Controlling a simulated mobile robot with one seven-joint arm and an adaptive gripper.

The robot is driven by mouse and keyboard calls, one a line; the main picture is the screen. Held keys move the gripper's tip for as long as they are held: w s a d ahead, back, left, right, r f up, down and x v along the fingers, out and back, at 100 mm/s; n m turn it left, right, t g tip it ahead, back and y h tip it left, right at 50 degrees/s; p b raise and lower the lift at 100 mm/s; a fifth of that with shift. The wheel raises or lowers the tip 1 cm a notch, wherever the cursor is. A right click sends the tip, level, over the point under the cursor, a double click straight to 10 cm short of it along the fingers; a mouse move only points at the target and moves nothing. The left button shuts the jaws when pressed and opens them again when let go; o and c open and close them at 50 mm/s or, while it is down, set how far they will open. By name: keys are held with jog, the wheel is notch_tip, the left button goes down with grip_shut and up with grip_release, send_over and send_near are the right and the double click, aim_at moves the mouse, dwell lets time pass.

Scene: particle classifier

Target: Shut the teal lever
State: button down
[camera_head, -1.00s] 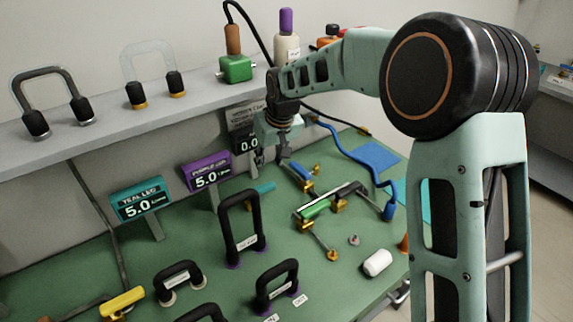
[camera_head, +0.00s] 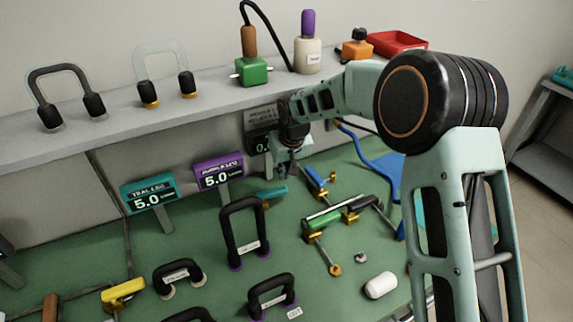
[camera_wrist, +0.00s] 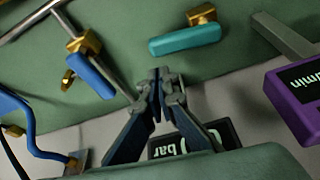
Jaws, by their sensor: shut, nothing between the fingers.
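The teal lever (camera_head: 272,192) is a short teal handle on a brass valve, at the back of the green bench in the head view. In the wrist view the teal lever (camera_wrist: 185,40) lies slightly tilted, with its brass valve (camera_wrist: 203,14) above its right half. My gripper (camera_head: 287,170) is just behind and right of the lever in the head view. In the wrist view my gripper (camera_wrist: 162,78) is shut and empty, its tips below the lever's left end and apart from it in the picture. In the head view the fingertips are small and unclear.
A blue lever (camera_head: 315,177) on a brass valve and a green-handled pipe (camera_head: 325,222) stand to the right. A black pressure display (camera_wrist: 200,137) is close behind my fingers. Purple (camera_head: 219,172) and teal (camera_head: 149,194) displays stand left. A black loop handle (camera_head: 243,235) rises in front.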

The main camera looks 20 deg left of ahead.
aim_at(287, 188)
jog(key=shift+x, duration=1.85)
jog(key=shift+s+d, duration=0.1)
